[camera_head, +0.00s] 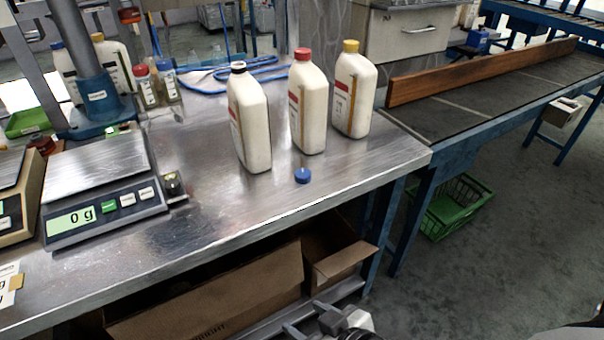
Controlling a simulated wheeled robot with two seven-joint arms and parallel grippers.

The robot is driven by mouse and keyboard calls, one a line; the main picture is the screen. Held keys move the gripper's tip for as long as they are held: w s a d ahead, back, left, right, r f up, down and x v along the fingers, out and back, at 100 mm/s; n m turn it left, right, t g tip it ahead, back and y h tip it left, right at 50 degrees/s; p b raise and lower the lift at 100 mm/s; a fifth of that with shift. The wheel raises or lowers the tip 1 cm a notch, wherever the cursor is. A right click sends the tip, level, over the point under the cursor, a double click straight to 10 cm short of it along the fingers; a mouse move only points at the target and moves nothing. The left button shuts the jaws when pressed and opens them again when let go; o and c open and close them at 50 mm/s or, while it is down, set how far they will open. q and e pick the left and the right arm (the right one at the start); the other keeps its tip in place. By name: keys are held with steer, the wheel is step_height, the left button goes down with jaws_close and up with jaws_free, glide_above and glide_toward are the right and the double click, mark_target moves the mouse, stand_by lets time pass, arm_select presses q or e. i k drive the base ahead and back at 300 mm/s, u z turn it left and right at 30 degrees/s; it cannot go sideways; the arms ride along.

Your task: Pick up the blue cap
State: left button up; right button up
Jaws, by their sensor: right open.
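The blue cap (302,175) lies on the metal table (340,178) near its front edge, in front of the bottles. Three cream bottles stand upright behind it. The left bottle (250,120) has a dark ring at its top; I cannot tell whether it is capped. The middle bottle (308,105) has a red cap and the right bottle (354,95) a yellow cap. My right gripper (304,317) shows at the bottom edge, below and in front of the table, apart from the cap. It is open and empty. My left gripper is out of view.
A scale (102,185) reading 0 g stands at the left, with a small dark object (173,184) beside it. Cardboard boxes (215,295) sit under the table. A conveyor (480,95) adjoins at the right. The table around the cap's front and left is clear.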

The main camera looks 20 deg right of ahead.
mark_target(303, 176)
steer(key=u, duration=0.15)
steer(key=k, duration=0.9)
steer(key=z, duration=0.85)
steer(key=i, duration=1)
steer(key=u, duration=0.4)
